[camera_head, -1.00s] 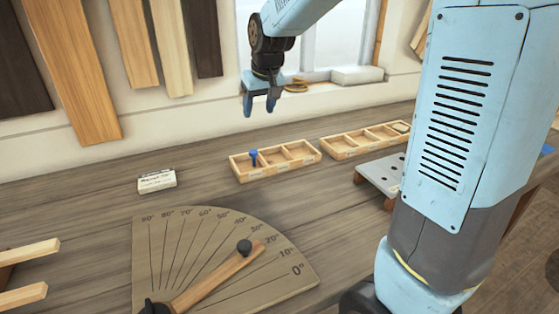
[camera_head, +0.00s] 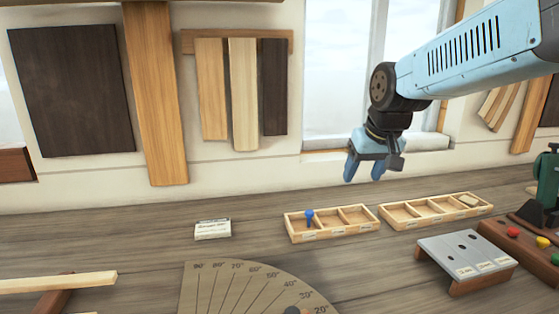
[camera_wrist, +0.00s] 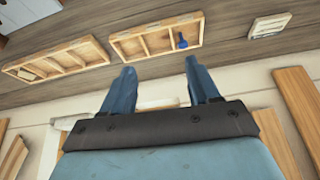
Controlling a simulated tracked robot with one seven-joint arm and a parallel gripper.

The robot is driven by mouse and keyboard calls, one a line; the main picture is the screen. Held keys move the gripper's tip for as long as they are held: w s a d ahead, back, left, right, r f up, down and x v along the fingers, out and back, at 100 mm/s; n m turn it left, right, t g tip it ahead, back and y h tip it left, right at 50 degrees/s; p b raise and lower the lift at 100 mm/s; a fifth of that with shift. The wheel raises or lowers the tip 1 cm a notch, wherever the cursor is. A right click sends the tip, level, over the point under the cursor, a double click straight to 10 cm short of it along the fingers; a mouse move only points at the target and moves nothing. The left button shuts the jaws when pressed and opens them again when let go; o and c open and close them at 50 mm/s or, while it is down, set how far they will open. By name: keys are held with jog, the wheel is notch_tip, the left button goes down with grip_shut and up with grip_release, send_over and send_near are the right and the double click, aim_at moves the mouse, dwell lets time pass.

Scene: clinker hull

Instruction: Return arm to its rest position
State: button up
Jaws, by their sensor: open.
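My gripper (camera_head: 364,170) hangs above the back of the bench, in front of the window sill, with its fingers pointing down. Its two blue fingers are apart and nothing is between them. In the wrist view my gripper (camera_wrist: 158,80) also shows open and empty. Below it and to the left is a wooden tray (camera_head: 330,236) with three compartments. A blue peg-like piece (camera_head: 309,217) stands in its left compartment, apart from the gripper; it also shows in the wrist view (camera_wrist: 182,42).
A second divided tray (camera_head: 430,222) holds a pale block at its right end. A small white box (camera_head: 212,229) sits left. A protractor board (camera_head: 240,290), a metal plate on a wooden stand (camera_head: 467,255) and a green device (camera_head: 548,180) stand around the bench. Boards hang on the wall.

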jog(key=s+d, duration=0.2)
jog(key=s, duration=0.5)
jog(key=s+d+f+m, duration=0.1)
jog(key=s+d, duration=0.1)
jog(key=s, duration=0.6)
jog(key=shift+d+f+m+t+h, duration=0.25)
jog(key=shift+d+m+t+h, duration=0.05)
jog(key=shift+h, duration=0.1)
dwell(0.6)
